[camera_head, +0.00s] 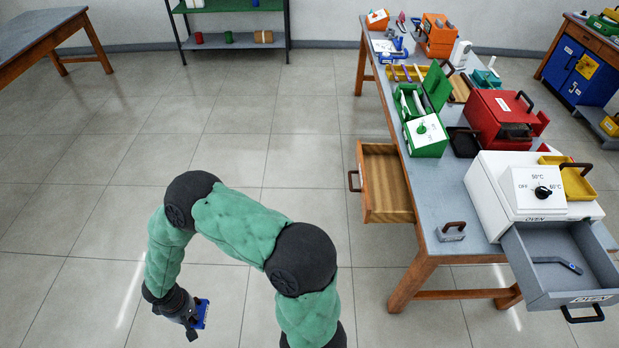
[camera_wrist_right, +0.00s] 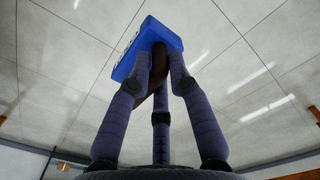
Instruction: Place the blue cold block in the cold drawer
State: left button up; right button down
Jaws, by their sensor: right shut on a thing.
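The blue cold block (camera_head: 204,312) is held by my right gripper (camera_head: 193,320) above the floor at the lower left of the head view. In the right wrist view the blue block (camera_wrist_right: 134,48) is at the fingertips, slightly tilted. The three fingers of my right gripper (camera_wrist_right: 160,66) are closed around its brown handle. No drawer carries a readable cold label. An open wooden drawer (camera_head: 384,184) sticks out from the table's left side. An open grey drawer (camera_head: 540,248) under the white oven carries an OVEN label and holds a dark tool. My left gripper is not in view.
The long table (camera_head: 449,194) on the right bears the white oven (camera_head: 487,190), a red box (camera_head: 489,112), a green case (camera_head: 427,137) and several tools. A blue cabinet (camera_head: 567,68) stands far right, a green shelf (camera_head: 236,7) at the back. The tiled floor between is clear.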

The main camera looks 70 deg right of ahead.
aim_at(396, 190)
jog(key=z, duration=0.4)
jog(key=i+z, duration=0.15)
jog(key=z, duration=0.25)
jog(key=j+z, duration=0.1)
jog(key=z, duration=0.3)
jog(key=i+z, duration=0.1)
jog(key=z, duration=0.3)
jog(key=j, duration=0.05)
